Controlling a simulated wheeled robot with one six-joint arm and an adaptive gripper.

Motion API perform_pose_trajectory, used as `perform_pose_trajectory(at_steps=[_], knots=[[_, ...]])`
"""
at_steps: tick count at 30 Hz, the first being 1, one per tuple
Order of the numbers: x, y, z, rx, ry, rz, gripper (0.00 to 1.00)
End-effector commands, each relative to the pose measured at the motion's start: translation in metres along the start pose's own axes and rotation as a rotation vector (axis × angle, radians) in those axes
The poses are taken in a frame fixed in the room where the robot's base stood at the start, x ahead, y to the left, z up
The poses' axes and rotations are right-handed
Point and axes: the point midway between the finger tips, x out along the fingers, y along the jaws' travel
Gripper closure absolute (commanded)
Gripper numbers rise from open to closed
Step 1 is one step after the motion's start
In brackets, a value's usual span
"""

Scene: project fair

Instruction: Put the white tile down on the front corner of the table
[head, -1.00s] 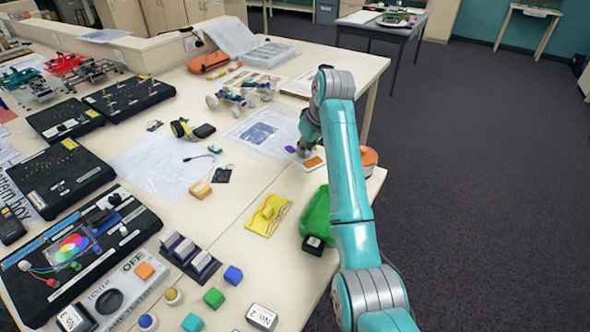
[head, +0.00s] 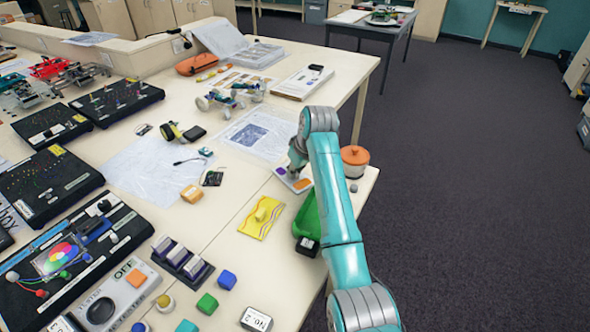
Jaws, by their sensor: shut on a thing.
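A white tile (head: 291,179) with a purple patch and an orange patch shows at the end of my arm, over the right part of the cream table (head: 228,205). My gripper (head: 296,171) is shut on the tile. The fingertips are small and partly hidden by the arm, so the exact grip cannot be made out. Whether the tile touches the table or hangs just above it cannot be told. The table's right-hand corner (head: 371,173) lies to the right of the tile.
An orange-lidded pot (head: 355,162) stands near that corner, with a small grey piece (head: 353,187) by it. A green tray (head: 306,222) lies below the tile, beside my arm. A yellow piece (head: 260,216) lies to the left. Printed sheets (head: 257,133) lie beyond.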

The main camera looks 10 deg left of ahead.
Motion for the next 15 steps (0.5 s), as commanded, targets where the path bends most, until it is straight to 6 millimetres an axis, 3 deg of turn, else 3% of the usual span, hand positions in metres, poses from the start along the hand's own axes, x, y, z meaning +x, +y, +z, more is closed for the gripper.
perform_pose_trajectory(at_steps=[1, 3, 15], knots=[[0.0005, 0.0, 0.0003, 0.0, 0.0, 0.0, 0.77], [0.0004, 0.0, 0.0002, 0.0, 0.0, 0.0, 0.59], [-0.0054, 0.0003, -0.0015, 0.0, 0.001, 0.001, 0.59]])
